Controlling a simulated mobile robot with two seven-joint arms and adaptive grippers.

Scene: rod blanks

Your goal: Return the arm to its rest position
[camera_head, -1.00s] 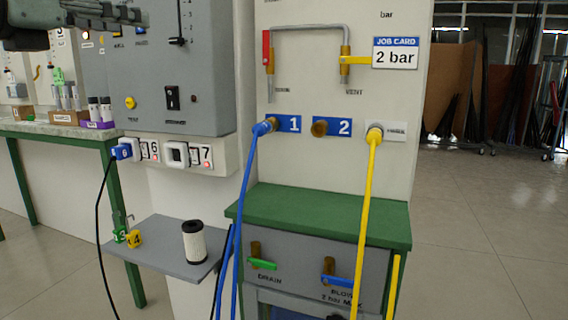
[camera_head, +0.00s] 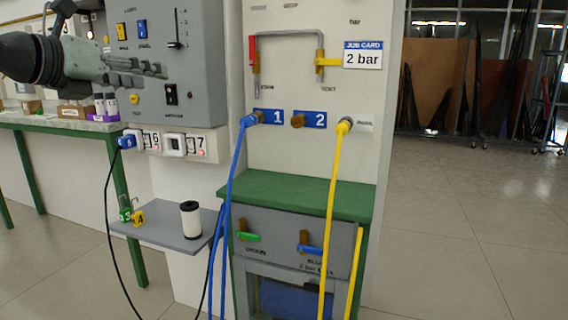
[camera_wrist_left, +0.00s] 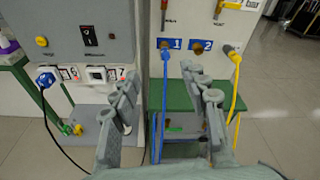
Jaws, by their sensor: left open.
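My left gripper (camera_head: 140,68) comes in from the upper left of the head view, in front of the grey control panel (camera_head: 200,105). In the left wrist view the gripper (camera_wrist_left: 162,90) shows its two fingers wide apart with nothing between them. The blue hose (camera_wrist_left: 165,100) and the green bench top (camera_wrist_left: 180,97) show beyond the gap. My right gripper is in neither view.
A grey shelf (camera_head: 160,232) holds a white filter cartridge (camera_head: 191,220) and small green and yellow tags. The blue hose (camera_head: 233,170) and yellow hose (camera_head: 334,200) hang before the green bench (camera_head: 300,197). Open floor (camera_head: 460,240) lies to the right.

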